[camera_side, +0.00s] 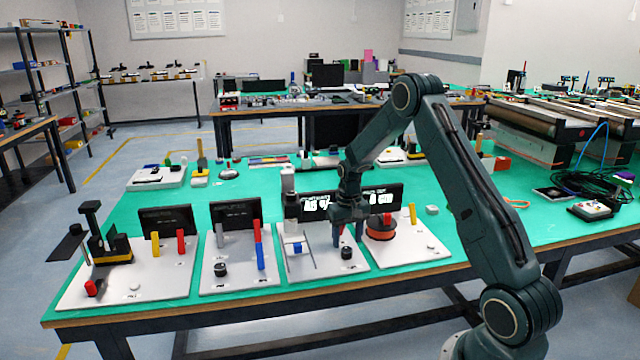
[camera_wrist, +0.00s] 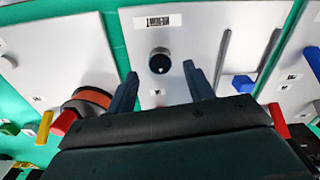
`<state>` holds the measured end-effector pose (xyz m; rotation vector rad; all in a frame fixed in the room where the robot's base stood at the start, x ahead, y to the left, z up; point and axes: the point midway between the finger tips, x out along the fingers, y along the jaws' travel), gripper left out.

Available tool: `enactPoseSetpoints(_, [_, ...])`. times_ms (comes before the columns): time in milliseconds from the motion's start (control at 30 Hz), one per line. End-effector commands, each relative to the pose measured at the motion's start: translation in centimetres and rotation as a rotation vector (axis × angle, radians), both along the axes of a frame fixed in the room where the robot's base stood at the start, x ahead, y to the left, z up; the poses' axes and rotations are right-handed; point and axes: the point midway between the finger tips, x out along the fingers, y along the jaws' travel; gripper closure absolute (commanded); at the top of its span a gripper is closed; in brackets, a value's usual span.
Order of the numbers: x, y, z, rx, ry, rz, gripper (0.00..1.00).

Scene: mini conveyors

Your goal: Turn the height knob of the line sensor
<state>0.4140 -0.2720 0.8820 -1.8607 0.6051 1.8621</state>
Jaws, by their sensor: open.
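The black height knob (camera_side: 347,253) stands on a white base plate (camera_side: 310,268), near its front right corner. It also shows in the wrist view (camera_wrist: 160,61) as a round dark knob with a white dot on top, with an upside-down label beside it. The line sensor's grey post (camera_side: 288,182) rises at the back of the same plate, with thin rails and a blue block (camera_side: 297,249) in front of it. My gripper (camera_side: 348,241) points down just above the knob. Its two fingers are open, apart, one to each side of the knob in the wrist view, with nothing between them gripped.
A black-and-orange round part (camera_side: 380,229) is close to the right of my gripper. A dark display (camera_side: 386,195) stands behind. A neighbouring plate on the left carries another black knob (camera_side: 220,269) and red and blue pegs.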

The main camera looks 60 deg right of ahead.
Motion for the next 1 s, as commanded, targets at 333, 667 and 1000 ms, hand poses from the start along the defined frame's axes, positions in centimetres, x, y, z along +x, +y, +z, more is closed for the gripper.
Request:
enactPoseSetpoints(333, [0.0, 0.0, -3.2, 0.0, 0.0, 0.0, 0.48])
enactPoseSetpoints(667, [0.0, 0.0, -3.4, -0.001, -0.001, 0.0, 0.48])
enactPoseSetpoints(1000, [0.0, 0.0, -3.4, -0.001, -0.001, 0.0, 0.92])
